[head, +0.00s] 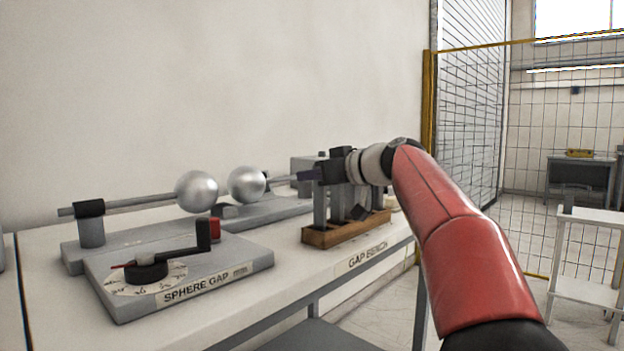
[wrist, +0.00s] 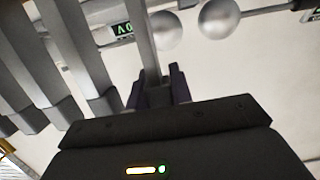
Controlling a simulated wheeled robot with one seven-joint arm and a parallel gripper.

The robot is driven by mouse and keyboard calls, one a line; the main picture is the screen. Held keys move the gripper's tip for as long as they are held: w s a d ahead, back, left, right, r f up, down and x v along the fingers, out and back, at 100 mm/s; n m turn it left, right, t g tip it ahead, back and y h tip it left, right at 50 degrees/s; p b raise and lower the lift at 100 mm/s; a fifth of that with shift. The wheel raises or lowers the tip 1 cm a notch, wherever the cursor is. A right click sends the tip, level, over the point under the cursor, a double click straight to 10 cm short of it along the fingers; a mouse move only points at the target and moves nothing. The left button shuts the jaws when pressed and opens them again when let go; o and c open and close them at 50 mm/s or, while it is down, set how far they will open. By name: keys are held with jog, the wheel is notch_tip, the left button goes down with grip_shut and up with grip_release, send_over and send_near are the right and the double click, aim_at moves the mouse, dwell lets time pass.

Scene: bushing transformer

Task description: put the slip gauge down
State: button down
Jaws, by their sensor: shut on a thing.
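My gripper (head: 312,174) is over the left end of the wooden rack (head: 345,233) on the gap bench. In the wrist view its two dark fingers (wrist: 160,88) are closed on a grey, bar-shaped slip gauge (wrist: 149,50). Several similar grey gauges (wrist: 70,55) stand in a row to the left of the held one in that view. In the head view, grey gauges (head: 340,203) stand upright at the rack, partly hidden by my gripper. I cannot tell whether the held gauge's lower end is in the rack or clear of it.
The sphere gap, with two silver spheres (head: 196,191), stands left of the rack. Its dial plate (head: 180,270) carries a black crank. A green display (wrist: 122,30) shows near the spheres. Bare bench (head: 300,285) lies in front. A yellow-framed mesh fence (head: 427,120) stands at right.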

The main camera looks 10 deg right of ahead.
jog(key=c, duration=1.7)
grip_release()
jog(key=shift+f, duration=0.1)
jog(key=o, duration=0.4)
jog(key=shift+o, duration=0.2)
jog(key=b+v, duration=0.2)
jog(key=v, duration=1)
